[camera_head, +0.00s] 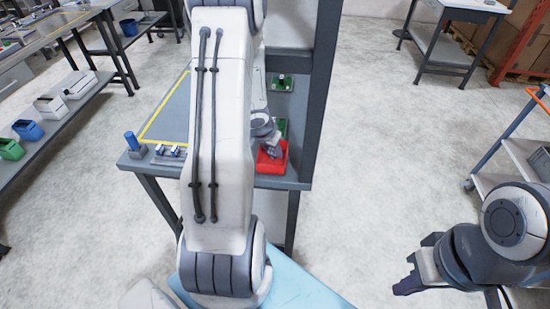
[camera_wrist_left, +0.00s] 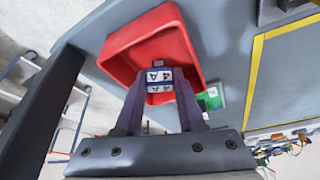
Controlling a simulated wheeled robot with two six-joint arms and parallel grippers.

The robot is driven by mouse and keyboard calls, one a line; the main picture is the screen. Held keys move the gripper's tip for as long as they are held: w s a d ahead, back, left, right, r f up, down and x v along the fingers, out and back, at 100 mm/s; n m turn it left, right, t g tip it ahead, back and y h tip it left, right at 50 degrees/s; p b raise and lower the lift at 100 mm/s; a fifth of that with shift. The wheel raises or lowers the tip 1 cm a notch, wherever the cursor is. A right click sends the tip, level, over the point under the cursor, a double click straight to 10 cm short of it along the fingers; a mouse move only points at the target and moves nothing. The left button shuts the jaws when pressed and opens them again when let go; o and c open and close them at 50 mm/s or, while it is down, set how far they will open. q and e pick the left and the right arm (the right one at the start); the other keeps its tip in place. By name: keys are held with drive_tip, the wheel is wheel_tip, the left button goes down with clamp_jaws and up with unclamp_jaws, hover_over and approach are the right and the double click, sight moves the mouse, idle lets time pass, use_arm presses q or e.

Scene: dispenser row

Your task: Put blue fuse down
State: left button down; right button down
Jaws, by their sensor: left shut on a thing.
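A blue fuse with a white label marked 4A (camera_wrist_left: 159,84) sits between the fingertips of my left gripper (camera_wrist_left: 158,92) in the left wrist view. The gripper is shut on it. Behind the fuse in that view is an open red bin (camera_wrist_left: 122,42). In the head view the red bin (camera_head: 265,168) stands at the front right of the grey table, and my left gripper (camera_head: 272,146) is at the bin. The fuse cannot be made out there. My right gripper (camera_head: 418,264) is at the lower right, away from the table, empty with its fingers apart.
Green boards (camera_head: 283,83) lie on the table behind the bin. A blue knob-topped item (camera_head: 134,142) and small metal parts (camera_head: 168,152) stand at the table's front left. A dark upright post (camera_head: 318,90) rises beside the bin on the right. My left arm hides the table's middle.

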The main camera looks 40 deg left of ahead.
use_arm(q)
drive_tip(key=shift+f, duration=0.15)
use_arm(e)
drive_tip(key=shift+f, duration=0.2)
use_arm(q)
drive_tip(key=shift+f, duration=0.1)
drive_tip(key=shift+f, duration=0.15)
drive_tip(key=c, duration=0.8)
unclamp_jaws()
use_arm(e)
drive_tip(key=shift+f, duration=0.1)
use_arm(q)
drive_tip(key=shift+r+p, duration=0.4)
drive_tip(key=shift+r, duration=0.2)
drive_tip(key=p+v, duration=0.7)
drive_tip(key=v, duration=0.4)
drive_tip(key=shift+s+r+p, duration=0.1)
drive_tip(key=shift+s+p, duration=0.15)
drive_tip(key=shift+p, duration=0.15)
use_arm(e)
wheel_tip(320, 180, up, 9)
drive_tip(key=shift+f, duration=0.2)
